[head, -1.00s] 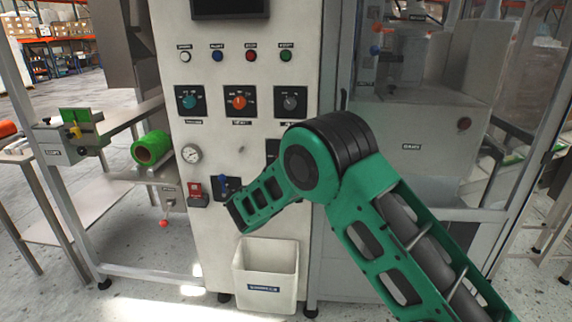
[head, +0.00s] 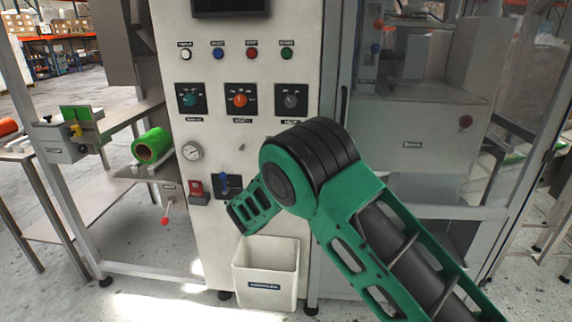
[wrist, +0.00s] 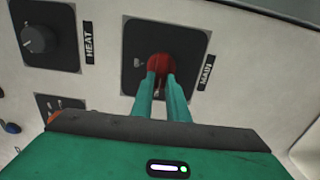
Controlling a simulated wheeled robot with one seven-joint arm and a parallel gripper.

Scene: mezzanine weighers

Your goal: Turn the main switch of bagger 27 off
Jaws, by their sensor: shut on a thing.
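The main switch (wrist: 161,64) shows in the wrist view as a red knob on a black square plate, with the label MAIN beside it. My gripper (wrist: 162,78) has its two green fingers closed on the knob, one on each side. The fingers cover part of the knob and its markings, so I cannot read its setting. In the head view my arm hides both the gripper and this switch. The white control cabinet (head: 215,135) fills the middle of that view. I can make out no machine number.
The heat knob (wrist: 37,39) sits beside the main switch in the wrist view. The head view shows a teal knob (head: 190,99), an orange knob (head: 239,100), a blue lever (head: 226,184) and a red switch (head: 197,189). A white bin (head: 265,272) stands below.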

